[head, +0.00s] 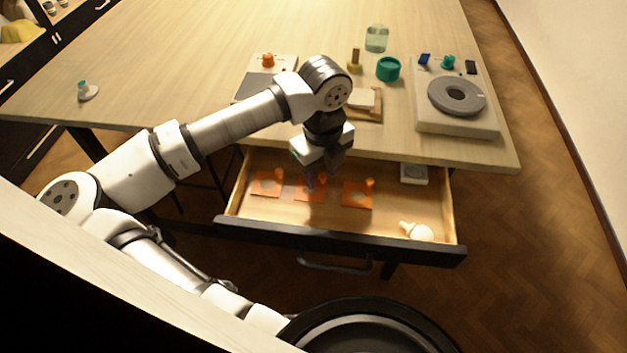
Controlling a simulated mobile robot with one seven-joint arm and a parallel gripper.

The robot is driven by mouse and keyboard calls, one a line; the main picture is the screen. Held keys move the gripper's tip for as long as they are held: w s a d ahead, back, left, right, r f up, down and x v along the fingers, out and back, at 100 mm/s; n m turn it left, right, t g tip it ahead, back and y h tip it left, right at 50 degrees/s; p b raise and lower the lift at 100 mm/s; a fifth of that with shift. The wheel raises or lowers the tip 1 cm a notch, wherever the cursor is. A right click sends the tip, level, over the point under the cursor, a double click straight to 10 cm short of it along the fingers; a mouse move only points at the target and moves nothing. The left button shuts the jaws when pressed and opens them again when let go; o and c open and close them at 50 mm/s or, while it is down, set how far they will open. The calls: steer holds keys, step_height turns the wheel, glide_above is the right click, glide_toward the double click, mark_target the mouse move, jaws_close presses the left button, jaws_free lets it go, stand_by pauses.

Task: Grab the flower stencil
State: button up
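Three orange stencil cards lie in a row in the open drawer: a left card (265,189), a middle card (308,195) and a right card (356,199). Each has a small upright orange knob. The cut-out shapes are too small to tell, so I cannot tell which one is the flower stencil. My gripper (317,181) points down into the drawer at the middle card and hides part of it. I cannot tell whether the fingers are open, shut or touching the card or its knob.
The drawer (340,236) is pulled out below the table (190,75). A white rounded object (417,231) and a small pale box (413,174) lie at its right side. A base with a grey disc (456,118), a teal pot (388,69) and a bottle (376,40) stand on the table.

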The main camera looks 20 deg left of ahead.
steer(key=shift+f, duration=0.45)
steer(key=c, duration=0.7)
steer(key=shift+r, duration=0.15)
